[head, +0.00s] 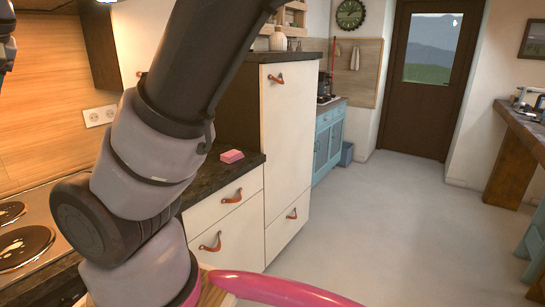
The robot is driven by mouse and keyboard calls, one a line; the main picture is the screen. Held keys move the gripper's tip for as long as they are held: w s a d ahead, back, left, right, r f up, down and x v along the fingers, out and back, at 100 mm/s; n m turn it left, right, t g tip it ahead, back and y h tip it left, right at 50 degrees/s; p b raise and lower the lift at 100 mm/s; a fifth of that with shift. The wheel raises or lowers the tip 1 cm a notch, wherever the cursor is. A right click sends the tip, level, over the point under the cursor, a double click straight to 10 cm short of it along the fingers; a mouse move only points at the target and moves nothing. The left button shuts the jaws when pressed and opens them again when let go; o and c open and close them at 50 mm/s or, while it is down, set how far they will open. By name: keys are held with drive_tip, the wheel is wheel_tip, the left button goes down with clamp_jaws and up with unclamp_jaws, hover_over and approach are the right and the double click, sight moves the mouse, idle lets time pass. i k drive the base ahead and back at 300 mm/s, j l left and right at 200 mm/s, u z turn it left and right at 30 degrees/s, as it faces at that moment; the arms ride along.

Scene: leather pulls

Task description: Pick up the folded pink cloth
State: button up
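The folded pink cloth (231,156) is a small pink block shape. It lies on the dark countertop (196,186), close to the tall cream cabinet and near the counter's front edge. My arm rises across the left of the view and leaves at the top. My gripper does not show, so its opening and what it may hold are hidden. Nothing touches the cloth from the front or above in this view.
The tall cream cabinet (288,130) stands right of the cloth. Drawers with leather pulls (211,242) are below it. A stove (28,240) is at the left. Open floor (385,225) stretches right towards a brown door (421,100). A wooden table (515,160) stands at the right.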

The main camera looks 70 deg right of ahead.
sight(232, 156)
drive_tip(key=z, duration=2.1)
drive_tip(key=i+l+u, duration=0.1)
drive_tip(key=i+l, duration=0.25)
drive_tip(key=i+l+u, duration=0.1)
drive_tip(key=i+l, duration=0.2)
drive_tip(key=l, duration=0.15)
drive_tip(key=i+l+u, duration=0.15)
drive_tip(key=i+l, duration=0.2)
drive_tip(key=i+l+u, duration=0.1)
drive_tip(key=i+l, duration=0.15)
drive_tip(key=l, duration=0.3)
